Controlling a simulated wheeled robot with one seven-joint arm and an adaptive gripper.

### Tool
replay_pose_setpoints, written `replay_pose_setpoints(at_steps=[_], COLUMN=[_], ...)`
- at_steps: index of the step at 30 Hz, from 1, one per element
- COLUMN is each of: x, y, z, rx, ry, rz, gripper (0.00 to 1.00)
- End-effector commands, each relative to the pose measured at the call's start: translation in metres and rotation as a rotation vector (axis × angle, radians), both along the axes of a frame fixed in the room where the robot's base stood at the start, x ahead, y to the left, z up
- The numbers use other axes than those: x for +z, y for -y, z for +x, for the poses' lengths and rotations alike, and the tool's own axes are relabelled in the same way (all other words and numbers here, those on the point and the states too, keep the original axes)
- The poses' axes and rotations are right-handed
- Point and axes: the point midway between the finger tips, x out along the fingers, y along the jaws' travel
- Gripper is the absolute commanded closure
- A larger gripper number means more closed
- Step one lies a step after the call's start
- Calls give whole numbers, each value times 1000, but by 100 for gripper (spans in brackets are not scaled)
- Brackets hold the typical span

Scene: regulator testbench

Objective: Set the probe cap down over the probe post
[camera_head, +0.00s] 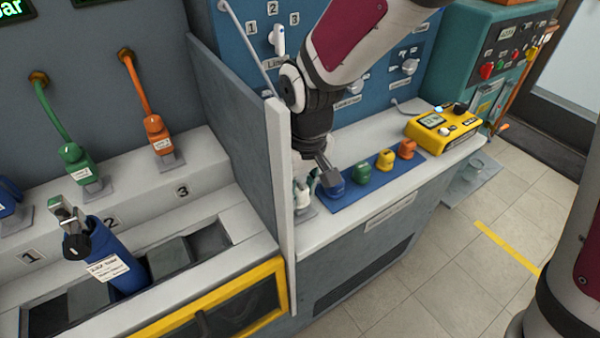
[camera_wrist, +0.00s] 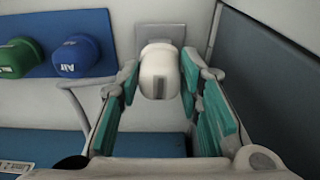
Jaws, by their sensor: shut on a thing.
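A white cap (camera_wrist: 158,72), which looks like the probe cap, sits between the teal-padded fingers of my gripper (camera_wrist: 160,88) in the wrist view. The gripper is shut on it. A grey base plate (camera_wrist: 152,32) shows just beyond the cap; I cannot tell whether the cap touches it. The probe post is not distinctly visible. In the head view, my gripper (camera_head: 314,184) points down beside the divider panel, at the left end of the bench, with a white part (camera_head: 302,187) at its fingers.
A blue cap (camera_head: 333,186), a green cap (camera_head: 362,173), a yellow cap (camera_head: 385,159) and an orange cap (camera_head: 406,149) stand on a blue strip. The grey divider (camera_head: 240,135) is close to my gripper. A yellow meter (camera_head: 443,124) stands at the bench's right end.

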Motion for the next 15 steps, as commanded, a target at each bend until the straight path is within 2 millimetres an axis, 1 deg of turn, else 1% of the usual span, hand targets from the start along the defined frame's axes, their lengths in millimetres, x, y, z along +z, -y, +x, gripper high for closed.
replay_pose_setpoints(at_steps=[15], x=[-8], y=[0], z=[0], rx=[0], ry=[-1], rz=[-1], gripper=[100])
